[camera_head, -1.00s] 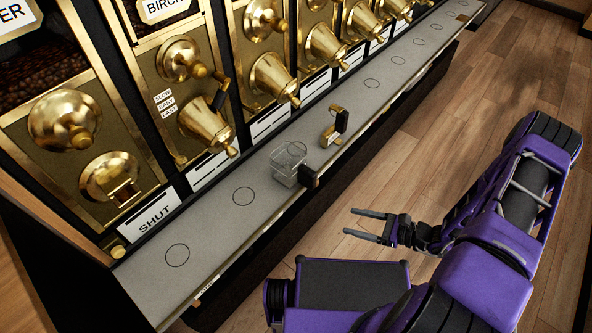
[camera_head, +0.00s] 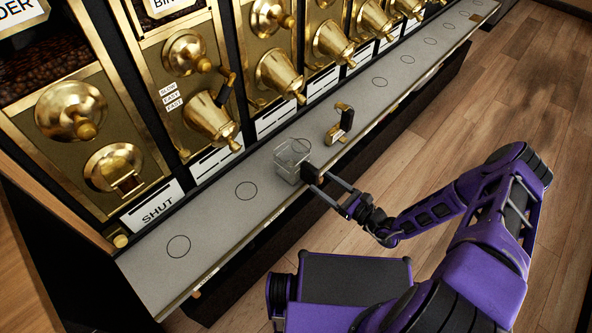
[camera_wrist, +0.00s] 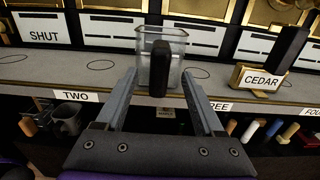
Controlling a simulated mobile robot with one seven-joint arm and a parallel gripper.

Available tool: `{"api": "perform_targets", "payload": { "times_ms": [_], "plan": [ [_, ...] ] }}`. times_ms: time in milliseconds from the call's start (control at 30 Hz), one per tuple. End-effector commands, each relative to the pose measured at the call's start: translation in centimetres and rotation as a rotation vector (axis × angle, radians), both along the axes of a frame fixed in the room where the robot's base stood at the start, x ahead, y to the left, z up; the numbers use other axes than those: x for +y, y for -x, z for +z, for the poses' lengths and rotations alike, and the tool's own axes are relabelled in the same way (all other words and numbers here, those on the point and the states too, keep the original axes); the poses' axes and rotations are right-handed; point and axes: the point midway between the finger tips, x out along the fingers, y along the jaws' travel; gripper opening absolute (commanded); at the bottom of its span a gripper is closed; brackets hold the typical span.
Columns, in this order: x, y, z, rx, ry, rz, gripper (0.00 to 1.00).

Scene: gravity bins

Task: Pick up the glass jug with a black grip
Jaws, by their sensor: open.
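The glass jug (camera_head: 289,163) is a clear, square-sided vessel standing upright on the grey shelf (camera_head: 222,212). Its black grip (camera_head: 311,174) faces out over the shelf's front edge. My gripper (camera_head: 323,182) is open at the front of the jug. In the wrist view, the jug (camera_wrist: 180,50) is straight ahead, with its black grip (camera_wrist: 159,70) upright between the two fingers of my gripper (camera_wrist: 160,88). Whether the fingers touch the grip cannot be told.
A brass piece with a black handle (camera_head: 341,122), beside a CEDAR label in the wrist view, stands right of the jug. Brass dispensers (camera_head: 211,118) line the back. Mugs and colored items sit below the shelf. The shelf left of the jug is clear.

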Motion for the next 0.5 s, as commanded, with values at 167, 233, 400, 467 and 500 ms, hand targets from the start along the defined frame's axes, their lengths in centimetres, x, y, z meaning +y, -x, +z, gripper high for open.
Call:
{"api": "perform_targets", "payload": {
  "times_ms": [167, 233, 400, 467, 500],
  "plan": [
    [0.7, -0.5, -0.1, 0.000, 0.001, 0.001, 0.70],
    [1.2, -0.9, -0.1, 0.000, 0.001, 0.002, 0.70],
    [3.3, -2.4, -0.3, -0.001, 0.001, 0.003, 0.70],
    [3.9, -2.9, -0.3, 0.000, 0.000, 0.002, 0.70],
    [4.2, -3.2, -0.3, 0.001, 0.001, 0.001, 0.70]
  ]
}}
